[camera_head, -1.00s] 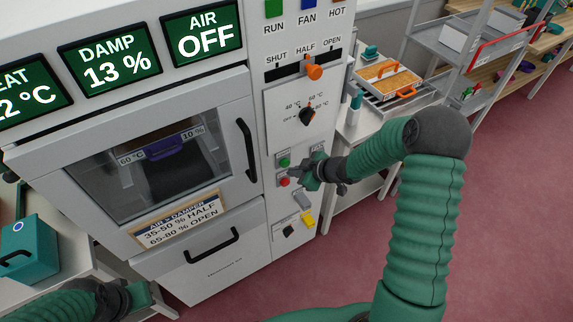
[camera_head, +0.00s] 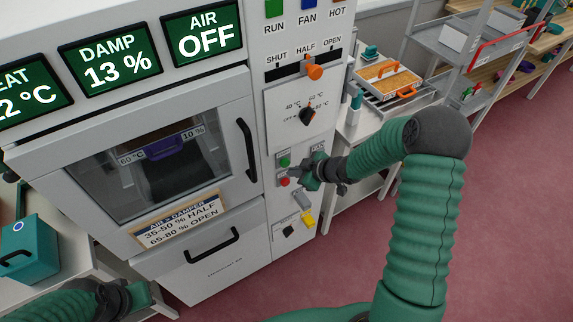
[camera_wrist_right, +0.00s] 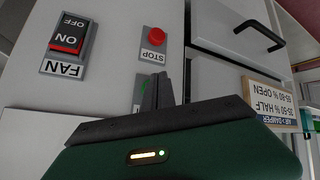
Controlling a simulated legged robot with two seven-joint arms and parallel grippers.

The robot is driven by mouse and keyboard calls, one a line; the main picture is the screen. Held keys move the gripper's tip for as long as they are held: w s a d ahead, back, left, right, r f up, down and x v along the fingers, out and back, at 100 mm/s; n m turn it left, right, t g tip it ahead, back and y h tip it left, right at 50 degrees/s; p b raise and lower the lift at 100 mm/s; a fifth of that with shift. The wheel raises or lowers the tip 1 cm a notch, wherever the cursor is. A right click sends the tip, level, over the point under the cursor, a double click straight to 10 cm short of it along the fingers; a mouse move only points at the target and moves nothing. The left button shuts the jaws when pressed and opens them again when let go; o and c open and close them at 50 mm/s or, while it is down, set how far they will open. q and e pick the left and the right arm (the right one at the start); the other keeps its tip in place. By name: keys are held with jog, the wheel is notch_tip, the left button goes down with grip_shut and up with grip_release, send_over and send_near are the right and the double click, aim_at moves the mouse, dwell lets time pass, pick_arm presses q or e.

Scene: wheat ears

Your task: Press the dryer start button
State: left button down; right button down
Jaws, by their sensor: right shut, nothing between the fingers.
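The dryer (camera_head: 215,275) is a white cabinet with a control strip on its right side. A green button (camera_head: 284,161) sits above a red button (camera_head: 284,182) on that strip. In the right wrist view, upside down, the red button (camera_wrist_right: 156,36) is labelled STOP. A green-marked plate (camera_wrist_right: 138,94) there is mostly hidden behind my fingers. My right gripper (camera_head: 298,172) is shut and empty, with its fingertips close to the green button; whether they touch it I cannot tell. Its fingers show in the wrist view (camera_wrist_right: 160,90). My left gripper (camera_head: 140,296) is low at the left, its jaws unclear.
The displays (camera_head: 205,32) read DAMP 13 % and AIR OFF. An orange damper lever (camera_head: 314,72) stands at HALF and a black dial (camera_head: 307,116) is below it. A FAN switch (camera_wrist_right: 66,42) is beside STOP. A side table with a tray (camera_head: 385,80) stands right of the dryer.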

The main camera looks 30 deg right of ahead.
dwell(0.3)
jog(key=shift+w+a+r+p, duration=0.1)
jog(key=shift+w+p, duration=0.3)
jog(key=shift+p, duration=0.05)
jog(key=shift+w+p, duration=0.4)
jog(key=shift+w, duration=0.15)
dwell(0.6)
dwell(0.4)
jog(key=shift+s, duration=0.95)
jog(key=shift+s, duration=0.1)
